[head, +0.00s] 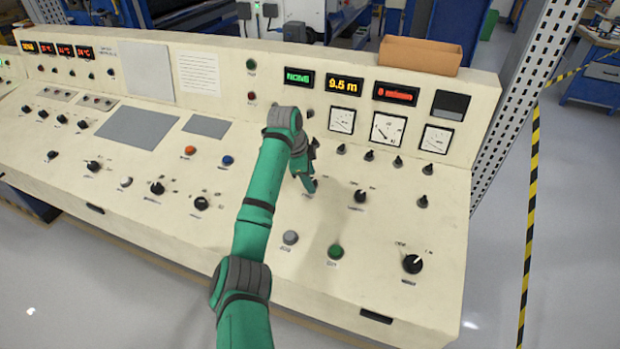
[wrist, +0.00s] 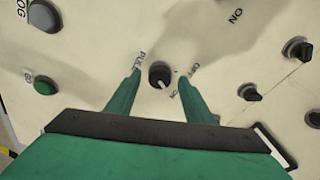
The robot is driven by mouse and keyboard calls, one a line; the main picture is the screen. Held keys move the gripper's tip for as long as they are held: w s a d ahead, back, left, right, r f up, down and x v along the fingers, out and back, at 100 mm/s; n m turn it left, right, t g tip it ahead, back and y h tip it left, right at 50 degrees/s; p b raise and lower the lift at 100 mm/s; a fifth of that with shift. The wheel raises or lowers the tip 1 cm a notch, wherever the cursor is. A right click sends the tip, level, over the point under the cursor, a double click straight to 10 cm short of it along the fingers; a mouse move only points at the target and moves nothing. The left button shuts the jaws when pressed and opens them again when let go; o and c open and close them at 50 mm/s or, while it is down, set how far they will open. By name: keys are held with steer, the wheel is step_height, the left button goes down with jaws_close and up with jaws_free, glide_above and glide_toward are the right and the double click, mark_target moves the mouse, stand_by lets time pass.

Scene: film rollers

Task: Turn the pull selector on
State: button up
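The pull selector (wrist: 159,73) is a black round knob with a pale pointer mark, on the cream panel in the wrist view. A small label that seems to read PULL is on its left, and small position labels are on its right. The pointer mark is on the lower part of the knob. My gripper (wrist: 160,78) is open, with one green finger on each side of the knob; I cannot tell whether they touch it. In the head view my gripper (head: 309,187) points down at the panel and hides the knob.
A black knob (head: 360,196) is to the right of my gripper. A grey button (head: 290,237) and a green button (head: 335,251) are in front of it. Another black knob (head: 412,264) is farther right. Gauges and lit displays (head: 344,85) line the upright back panel.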

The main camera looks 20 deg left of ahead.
steer(key=shift+f, duration=0.1)
steer(key=shift+s+a, duration=0.1)
steer(key=v, duration=1)
steer(key=shift+r, duration=0.4)
